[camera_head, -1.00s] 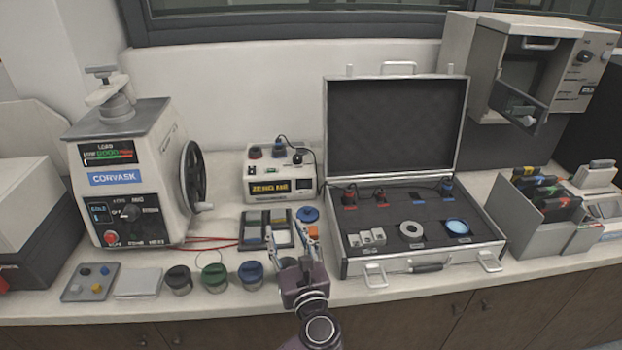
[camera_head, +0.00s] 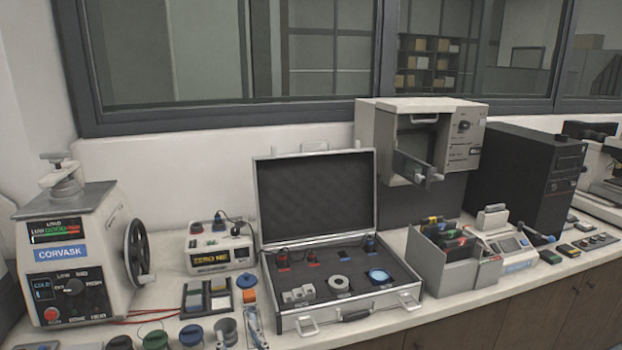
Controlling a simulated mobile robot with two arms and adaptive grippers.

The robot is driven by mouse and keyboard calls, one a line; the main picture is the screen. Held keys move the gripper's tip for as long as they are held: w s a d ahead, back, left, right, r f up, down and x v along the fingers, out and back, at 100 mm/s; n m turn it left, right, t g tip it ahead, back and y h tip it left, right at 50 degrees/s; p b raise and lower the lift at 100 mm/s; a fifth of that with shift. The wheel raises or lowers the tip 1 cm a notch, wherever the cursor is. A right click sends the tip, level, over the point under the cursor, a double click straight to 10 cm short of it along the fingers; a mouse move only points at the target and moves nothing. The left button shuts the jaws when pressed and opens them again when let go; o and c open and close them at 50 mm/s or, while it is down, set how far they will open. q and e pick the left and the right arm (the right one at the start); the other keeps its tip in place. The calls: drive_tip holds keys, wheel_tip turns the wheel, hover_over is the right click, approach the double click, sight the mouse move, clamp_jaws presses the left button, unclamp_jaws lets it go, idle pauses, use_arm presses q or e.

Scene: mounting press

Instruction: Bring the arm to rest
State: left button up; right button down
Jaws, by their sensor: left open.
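My left gripper (camera_head: 239,333) shows at the bottom edge, with its fingertips apart and nothing visible between them. It is just left of the open case's (camera_head: 352,314) front corner, by a grey cup (camera_head: 227,326) that it partly overlaps. The rest of my left arm is below the picture. My right gripper is not in view.
The mounting press (camera_head: 100,262) stands at left. Lidded jars (camera_head: 191,336), a sectioned tray (camera_head: 194,297) and an orange piece (camera_head: 249,296) lie near the gripper. Grey bins (camera_head: 440,268) stand right of the case.

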use_arm(q)
drive_tip(key=s+a+f+n+g+h, duration=0.1)
drive_tip(key=s+f+n+g+h, duration=0.3)
drive_tip(key=f, duration=1)
drive_tip(key=s+a+f+n+g+y, duration=0.1)
drive_tip(key=s+f+n+g, duration=0.1)
drive_tip(key=s+f, duration=0.8)
drive_tip(key=s+a+f+n+g+h, duration=0.2)
drive_tip(key=f+n+g, duration=0.15)
drive_tip(key=f, duration=1.35)
drive_tip(key=s+a+f+n+g+h, duration=0.1)
drive_tip(key=s+f+n, duration=0.4)
drive_tip(key=s, duration=0.7)
drive_tip(key=s+a+f+n+g+h, duration=0.1)
drive_tip(key=s+f+n, duration=0.5)
drive_tip(key=s, duration=0.6)
drive_tip(key=s+a+f+n+g+h, duration=0.1)
drive_tip(key=s+f+n, duration=0.5)
drive_tip(key=s, duration=0.6)
drive_tip(key=shift+s+a+f+n+g, duration=0.2)
drive_tip(key=shift+a+n+g, duration=0.3)
drive_tip(key=shift+n+g, duration=0.55)
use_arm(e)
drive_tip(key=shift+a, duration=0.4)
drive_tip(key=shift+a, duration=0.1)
